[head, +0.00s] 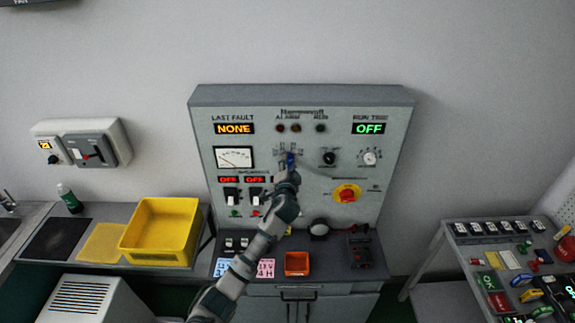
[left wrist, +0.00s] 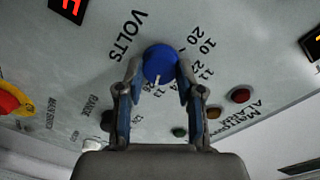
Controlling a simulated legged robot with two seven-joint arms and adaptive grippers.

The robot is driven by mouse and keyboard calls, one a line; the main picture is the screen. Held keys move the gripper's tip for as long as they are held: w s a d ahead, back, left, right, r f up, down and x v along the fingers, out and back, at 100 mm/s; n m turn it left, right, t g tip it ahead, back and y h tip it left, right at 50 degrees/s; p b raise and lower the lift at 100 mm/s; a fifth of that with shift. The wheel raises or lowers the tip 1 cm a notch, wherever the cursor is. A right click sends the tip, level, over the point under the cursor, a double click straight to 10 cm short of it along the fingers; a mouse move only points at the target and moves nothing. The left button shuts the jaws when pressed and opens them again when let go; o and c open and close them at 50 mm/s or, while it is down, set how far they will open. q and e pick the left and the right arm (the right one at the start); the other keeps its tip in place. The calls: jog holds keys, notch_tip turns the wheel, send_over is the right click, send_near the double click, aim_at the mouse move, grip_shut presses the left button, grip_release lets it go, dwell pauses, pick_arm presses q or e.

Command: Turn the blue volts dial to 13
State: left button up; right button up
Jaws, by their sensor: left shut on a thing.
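The blue volts dial (left wrist: 160,62) sits on the grey panel, with the word VOLTS printed beside it. In the head view the dial (head: 290,157) is small and partly hidden by my left gripper (head: 288,166). In the left wrist view my left gripper (left wrist: 158,72) has one finger on each side of the dial and is shut on it. A white pointer line on the dial points toward the gripper's palm. Some scale numbers around the dial show, but others are hidden by the fingers, so the exact setting cannot be read. My right gripper is not in view.
A black knob (head: 328,158) and a white dial (head: 369,158) are to the right of the blue dial. A red-and-yellow switch (head: 346,194) is lower right. The analog meter (head: 234,157) is to the left.

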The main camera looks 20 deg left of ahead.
pick_arm(q)
jog(key=shift+f, duration=0.2)
jog(key=o, duration=1.2)
jog(key=shift+c, duration=0.2)
jog(key=shift+w, duration=0.15)
jog(key=v, duration=1.2)
